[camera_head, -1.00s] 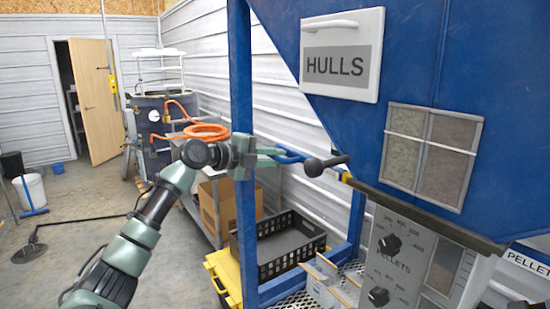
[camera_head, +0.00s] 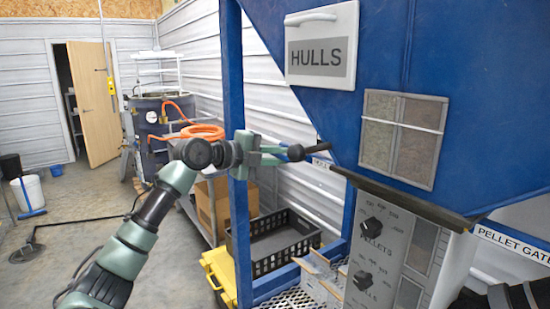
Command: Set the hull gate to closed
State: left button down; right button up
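The hull gate handle is a dark rod with a round black knob (camera_head: 296,152), at the lower left edge of the blue hopper (camera_head: 450,50) in the head view. The rod points right from the knob. A small pale label (camera_head: 321,163), too small to read, sits just below the rod. My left gripper (camera_head: 284,155) is level with the knob, on its left. Its two green fingers look apart, with their tips at the knob. I cannot tell whether they touch it. My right gripper is not in view; only part of my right arm shows at the bottom right.
A white HULLS sign (camera_head: 321,46) and a framed window (camera_head: 403,138) are on the hopper. A control panel (camera_head: 388,245) with knobs stands below, with a PELLET GATE label (camera_head: 512,243) at right. A blue post (camera_head: 233,90) stands close behind my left wrist.

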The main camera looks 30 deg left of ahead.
pick_arm(q)
jog(key=shift+d+f, duration=0.15)
jog(key=shift+d, duration=0.2)
jog(key=shift+a+f, duration=0.1)
jog(key=shift+a, duration=0.15)
jog(key=c, duration=1.4)
grip_release()
jog(key=shift+d, duration=0.15)
jog(key=shift+r, duration=0.2)
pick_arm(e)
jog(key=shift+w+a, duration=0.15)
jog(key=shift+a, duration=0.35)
